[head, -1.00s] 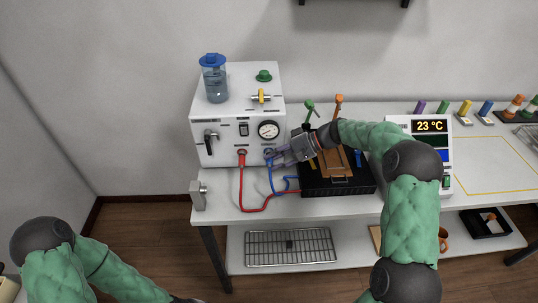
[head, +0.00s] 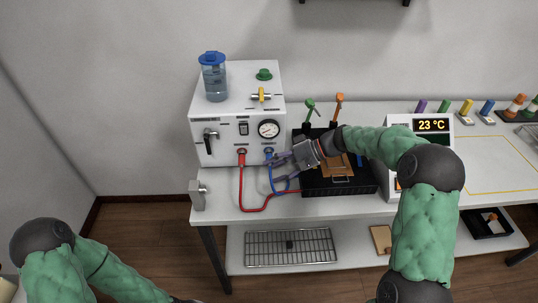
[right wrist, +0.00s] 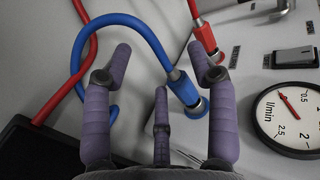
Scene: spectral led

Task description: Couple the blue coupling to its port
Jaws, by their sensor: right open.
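The blue coupling (right wrist: 183,88) is on the end of a looping blue hose (right wrist: 127,20). It meets a metal port (right wrist: 198,108) on the white machine's front panel; I cannot tell whether it is locked. In the head view the blue coupling (head: 269,155) sits below the dial, beside the red one. My right gripper (head: 269,170) is open just in front of and below it. In the right wrist view its purple fingers (right wrist: 160,70) are spread, with the coupling seen between them, apparently untouched. My left arm is at the lower left; its gripper is out of view.
A red coupling (right wrist: 203,35) with a red hose (head: 241,190) is on the neighbouring port. A black tray-like unit (head: 340,187) stands right of the white machine (head: 215,125). The round gauge (right wrist: 287,118) is close to the right fingers. The table's front left is mostly clear.

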